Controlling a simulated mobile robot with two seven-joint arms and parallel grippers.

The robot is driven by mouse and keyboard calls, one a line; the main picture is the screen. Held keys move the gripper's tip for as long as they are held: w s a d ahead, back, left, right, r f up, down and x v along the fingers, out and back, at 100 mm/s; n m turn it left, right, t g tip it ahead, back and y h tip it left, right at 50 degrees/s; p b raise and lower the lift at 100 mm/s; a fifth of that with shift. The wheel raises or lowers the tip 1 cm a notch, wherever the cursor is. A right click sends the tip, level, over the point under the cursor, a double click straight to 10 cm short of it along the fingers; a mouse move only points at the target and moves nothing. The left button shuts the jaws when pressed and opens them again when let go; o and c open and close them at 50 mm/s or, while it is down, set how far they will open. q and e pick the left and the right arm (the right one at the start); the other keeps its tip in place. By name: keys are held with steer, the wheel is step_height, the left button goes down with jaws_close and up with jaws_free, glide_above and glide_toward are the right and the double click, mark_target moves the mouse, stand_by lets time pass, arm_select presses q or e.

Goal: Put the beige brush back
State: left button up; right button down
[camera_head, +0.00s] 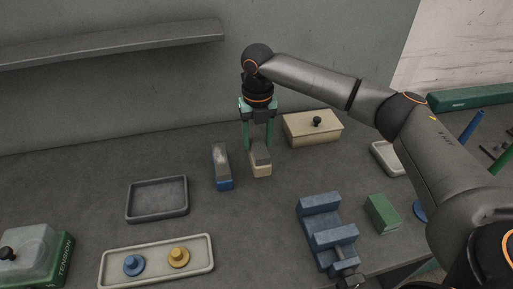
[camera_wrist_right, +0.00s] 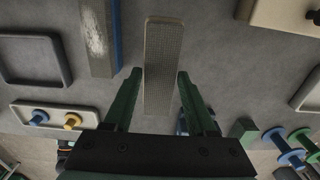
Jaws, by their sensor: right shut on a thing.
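In the right wrist view the brush (camera_wrist_right: 163,50) lies between the two fingers (camera_wrist_right: 158,76). A similar blue brush (camera_head: 222,168) stands just left of it and also shows in the right wrist view (camera_wrist_right: 99,38). My left gripper is not in view.
A beige lidded box (camera_head: 305,131) stands behind to the right. An empty dark tray (camera_head: 157,213) lies left. In front are a cream tray (camera_head: 120,275) with a blue and a yellow knobbed piece, a blue cradle (camera_head: 322,223) and a green block (camera_head: 382,212). A shelf (camera_head: 110,46) hangs above.

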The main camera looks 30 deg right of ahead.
mark_target(257, 137)
steer(key=shift+w+d+f, duration=0.2)
steer(key=shift+w+f, duration=0.3)
steer(key=shift+f, duration=0.15)
steer(key=shift+w+d+f, duration=0.15)
steer(key=shift+w+f, duration=0.3)
steer(key=shift+f, duration=0.15)
steer(key=shift+w+f, duration=0.1)
steer(key=shift+f, duration=1.45)
steer(key=shift+f, duration=0.1)
steer(key=shift+c, duration=1)
jaws_free()
step_height(257, 137, up, 12)
steer(key=shift+r, duration=0.1)
